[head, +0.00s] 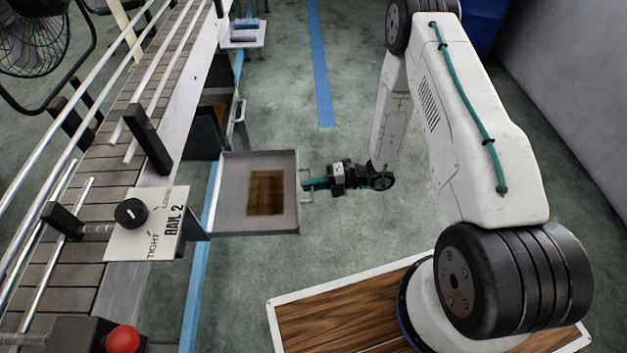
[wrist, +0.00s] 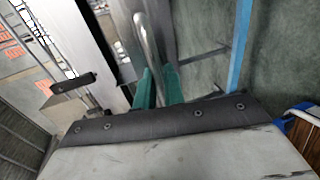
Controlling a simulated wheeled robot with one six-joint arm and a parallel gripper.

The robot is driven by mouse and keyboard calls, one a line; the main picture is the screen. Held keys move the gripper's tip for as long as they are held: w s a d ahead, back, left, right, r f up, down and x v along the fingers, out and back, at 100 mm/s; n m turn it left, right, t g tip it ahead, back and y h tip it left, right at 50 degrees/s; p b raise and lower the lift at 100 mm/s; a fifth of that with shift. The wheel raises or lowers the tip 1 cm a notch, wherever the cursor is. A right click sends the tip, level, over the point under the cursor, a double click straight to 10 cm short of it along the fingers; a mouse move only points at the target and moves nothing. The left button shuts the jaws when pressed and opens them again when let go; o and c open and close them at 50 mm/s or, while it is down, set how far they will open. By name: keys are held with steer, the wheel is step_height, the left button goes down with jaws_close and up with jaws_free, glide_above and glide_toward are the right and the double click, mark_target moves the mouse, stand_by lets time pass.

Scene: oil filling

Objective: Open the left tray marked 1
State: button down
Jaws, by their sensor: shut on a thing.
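A grey metal tray (head: 225,170) stands pulled out from under the conveyor in the head view. A brown patch (head: 266,192) lies on its floor. The tray's handle (head: 304,186) is on its right side. My gripper (head: 312,184) reaches this handle from the right, and its green fingers are shut on it. In the wrist view the green fingers of my gripper (wrist: 158,88) close around the curved metal handle (wrist: 148,42). No number mark on the tray is readable, and the fingers hide part of the handle.
A second handle (head: 239,122) shows on the closed unit farther back. The conveyor (head: 98,130) with its rails runs along the left, with a "RAIL 2" knob plate (head: 150,222) and a red button (head: 123,339). Green floor (head: 290,100) is free behind the tray.

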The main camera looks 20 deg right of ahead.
steer(key=shift+s+d, duration=0.1)
steer(key=shift+s, duration=0.05)
steer(key=c, duration=1.6)
jaws_free()
steer(key=shift+v, duration=3.9)
